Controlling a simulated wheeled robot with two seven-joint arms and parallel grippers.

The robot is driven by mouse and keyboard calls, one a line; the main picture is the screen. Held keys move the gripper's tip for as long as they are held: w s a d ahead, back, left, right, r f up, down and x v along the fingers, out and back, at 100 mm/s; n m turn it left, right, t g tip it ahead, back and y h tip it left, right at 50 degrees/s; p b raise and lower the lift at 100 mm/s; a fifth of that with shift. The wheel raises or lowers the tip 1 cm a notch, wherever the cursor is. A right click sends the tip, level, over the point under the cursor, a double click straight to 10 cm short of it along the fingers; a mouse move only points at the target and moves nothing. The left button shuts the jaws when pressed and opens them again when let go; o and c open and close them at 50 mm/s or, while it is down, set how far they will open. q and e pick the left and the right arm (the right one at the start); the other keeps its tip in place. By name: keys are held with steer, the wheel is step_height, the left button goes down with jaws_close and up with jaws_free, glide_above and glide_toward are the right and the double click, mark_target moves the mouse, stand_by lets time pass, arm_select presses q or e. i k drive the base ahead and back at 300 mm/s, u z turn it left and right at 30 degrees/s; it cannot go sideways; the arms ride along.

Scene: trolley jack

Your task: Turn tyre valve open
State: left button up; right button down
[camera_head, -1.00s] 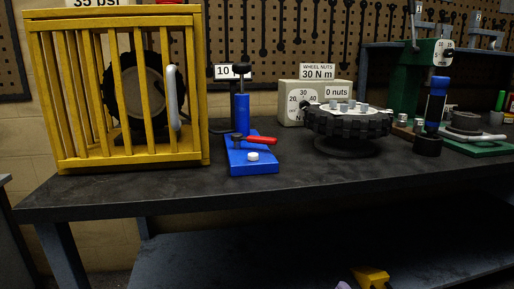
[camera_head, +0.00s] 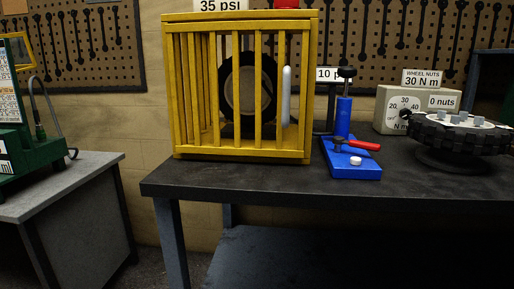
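A blue device (camera_head: 344,118) with an upright cylinder and a flat base stands on the dark bench. A red-handled lever (camera_head: 364,145) lies across its base, pointing right, and a white knob (camera_head: 356,161) sits in front of it. A tyre (camera_head: 248,92) stands upright inside a yellow cage (camera_head: 240,150) to the left of the blue device. A pale upright bar (camera_head: 287,95) shows at the tyre's right side. I cannot tell which part is the tyre valve. Neither of my grippers shows in this view.
A dark bench top (camera_head: 250,176) carries the cage and a wheel (camera_head: 458,136) with several nuts at the right. A dial box (camera_head: 386,116) stands behind. A grey table (camera_head: 60,185) with a green machine (camera_head: 22,140) is at the left, with a gap between.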

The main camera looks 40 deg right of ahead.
mark_target(338, 140)
steer(key=u, duration=1.05)
steer(key=i, duration=1.1)
steer(key=z, duration=3.05)
